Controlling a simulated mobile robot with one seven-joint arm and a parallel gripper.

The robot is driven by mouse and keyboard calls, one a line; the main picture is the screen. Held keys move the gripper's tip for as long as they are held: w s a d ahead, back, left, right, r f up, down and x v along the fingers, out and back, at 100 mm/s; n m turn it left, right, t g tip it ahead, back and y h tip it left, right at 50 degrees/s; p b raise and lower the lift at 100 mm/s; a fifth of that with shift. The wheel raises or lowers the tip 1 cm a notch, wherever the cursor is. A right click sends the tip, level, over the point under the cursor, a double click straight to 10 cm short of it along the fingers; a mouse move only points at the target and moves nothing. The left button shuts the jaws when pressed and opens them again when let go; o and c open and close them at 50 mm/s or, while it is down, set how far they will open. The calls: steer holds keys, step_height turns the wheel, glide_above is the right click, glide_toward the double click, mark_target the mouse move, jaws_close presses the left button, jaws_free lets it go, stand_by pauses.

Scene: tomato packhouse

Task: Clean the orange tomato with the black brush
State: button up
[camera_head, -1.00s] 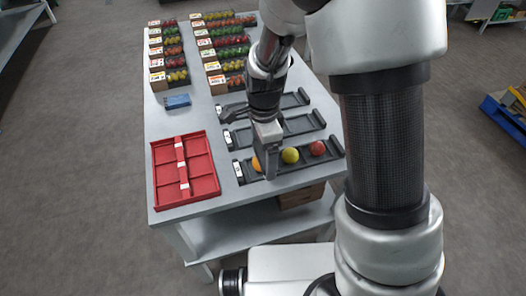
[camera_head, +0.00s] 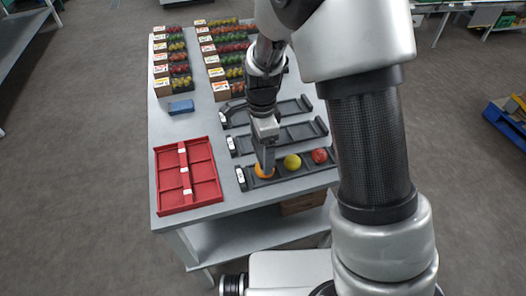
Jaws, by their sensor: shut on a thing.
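The orange tomato (camera_head: 259,173) lies at the left end of the nearest black tray, partly covered by my gripper. My gripper (camera_head: 266,167) points down from above; its grey near finger crosses the front of the tomato. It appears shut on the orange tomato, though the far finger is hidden. The tomato sits at tray level, beside a yellow tomato (camera_head: 292,162) and a red tomato (camera_head: 319,156) in the same tray (camera_head: 300,173). I cannot make out the black brush for certain; a dark shape at the left of the farthest black tray is unclear.
A red divided crate (camera_head: 157,185) stands on the table's left front. A blue block (camera_head: 181,107) lies behind it. Boxes of small tomatoes (camera_head: 162,88) line the back. A middle black tray (camera_head: 290,132) is empty. Bare tabletop (camera_head: 190,127) shows between crate and blue block.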

steer(key=shift+w, duration=0.15)
steer(key=shift+r+p, duration=2.35)
steer(key=shift+r, duration=0.65)
